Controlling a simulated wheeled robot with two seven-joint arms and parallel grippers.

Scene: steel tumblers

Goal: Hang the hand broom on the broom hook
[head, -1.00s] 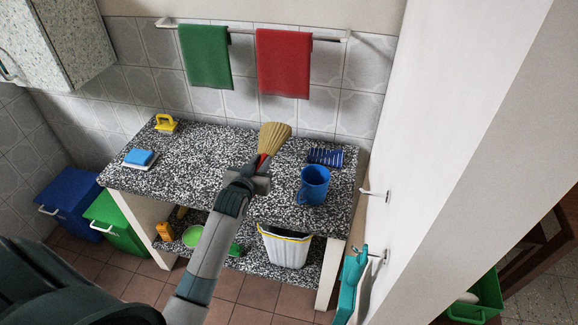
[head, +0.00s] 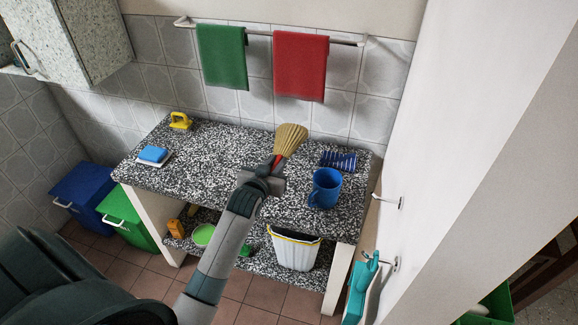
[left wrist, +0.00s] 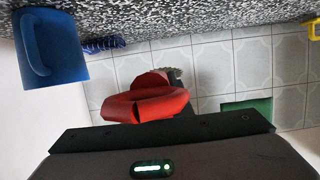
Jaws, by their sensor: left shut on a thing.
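The hand broom has tan bristles (head: 290,140) pointing up and a red part below them. My left gripper (head: 270,176) is shut on the hand broom and holds it above the speckled counter, left of the blue mug. In the left wrist view the broom's red part (left wrist: 150,102) shows just beyond the gripper; most of the bristles are hidden there. On the white wall at the right are two hooks. The upper hook (head: 388,202) is bare. A teal dustpan (head: 360,288) hangs at the lower hook (head: 391,263). My right gripper is out of view.
A blue mug (head: 325,188) and a blue striped item (head: 339,162) stand on the counter (head: 215,160). Green (head: 222,58) and red (head: 300,67) towels hang on a rail behind. The white wall (head: 440,130) edges the right side.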

